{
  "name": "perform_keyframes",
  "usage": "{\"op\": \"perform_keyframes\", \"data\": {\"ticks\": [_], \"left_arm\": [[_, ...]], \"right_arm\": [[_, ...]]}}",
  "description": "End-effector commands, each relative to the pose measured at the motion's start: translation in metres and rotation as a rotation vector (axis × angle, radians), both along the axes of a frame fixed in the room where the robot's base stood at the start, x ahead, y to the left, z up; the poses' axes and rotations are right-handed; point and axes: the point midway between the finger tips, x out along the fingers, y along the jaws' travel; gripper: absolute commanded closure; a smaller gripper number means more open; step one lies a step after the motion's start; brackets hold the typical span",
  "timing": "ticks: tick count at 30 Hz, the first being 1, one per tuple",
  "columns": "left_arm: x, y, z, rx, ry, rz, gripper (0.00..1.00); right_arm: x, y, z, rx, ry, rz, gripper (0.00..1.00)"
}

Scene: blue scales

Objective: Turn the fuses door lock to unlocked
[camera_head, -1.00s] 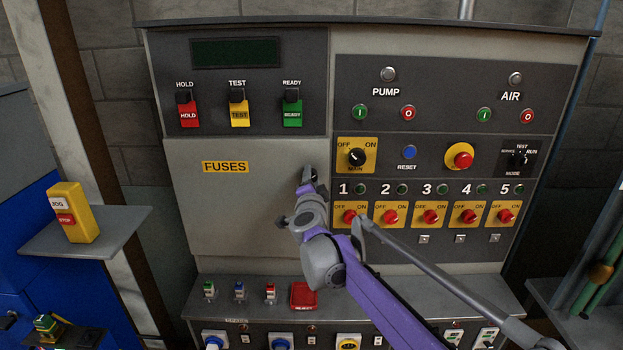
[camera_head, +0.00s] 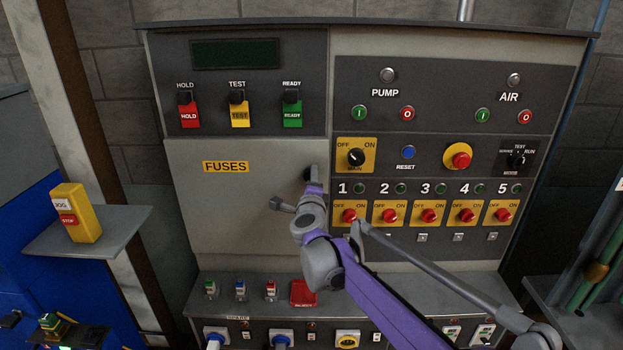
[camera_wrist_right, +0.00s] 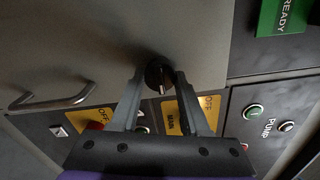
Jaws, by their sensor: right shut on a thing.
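The grey fuses door (camera_head: 225,215) is closed, with a yellow FUSES label. Its lock (camera_head: 307,174) is a round dark knob near the door's upper right edge, mostly hidden by my gripper in the head view. In the right wrist view the lock (camera_wrist_right: 157,74) sits between the two fingertips, with a small light bar on it pointing down in that picture. My right gripper (camera_head: 314,174) is shut on the lock; its fingers also show in the right wrist view (camera_wrist_right: 160,82). I cannot read any lock marking. My left gripper is not in view.
A metal handle (camera_wrist_right: 55,102) is on the door beside the lock in the wrist view. The MAIN switch (camera_head: 356,158) and several red switches (camera_head: 388,215) are close right of my arm. A ledge (camera_head: 350,290) with small switches juts out below.

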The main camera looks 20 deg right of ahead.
Motion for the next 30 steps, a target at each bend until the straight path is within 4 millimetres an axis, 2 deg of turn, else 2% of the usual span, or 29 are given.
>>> {"op": "perform_keyframes", "data": {"ticks": [17,18,21,23,30], "left_arm": [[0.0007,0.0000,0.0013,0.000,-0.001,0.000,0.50],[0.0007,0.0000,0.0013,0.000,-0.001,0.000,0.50],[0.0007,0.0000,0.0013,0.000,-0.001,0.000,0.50],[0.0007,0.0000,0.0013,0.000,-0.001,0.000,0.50],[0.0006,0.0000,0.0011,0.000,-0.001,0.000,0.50]], "right_arm": [[0.0001,-0.0004,0.0002,0.030,-0.009,-0.001,1.00],[0.0001,-0.0004,0.0002,0.030,-0.009,-0.001,0.49],[0.0001,-0.0003,0.0001,0.030,-0.008,-0.001,0.31],[0.0001,-0.0003,0.0000,0.029,-0.008,-0.001,0.24],[0.0000,-0.0001,-0.0001,0.029,-0.008,0.000,0.24]]}}
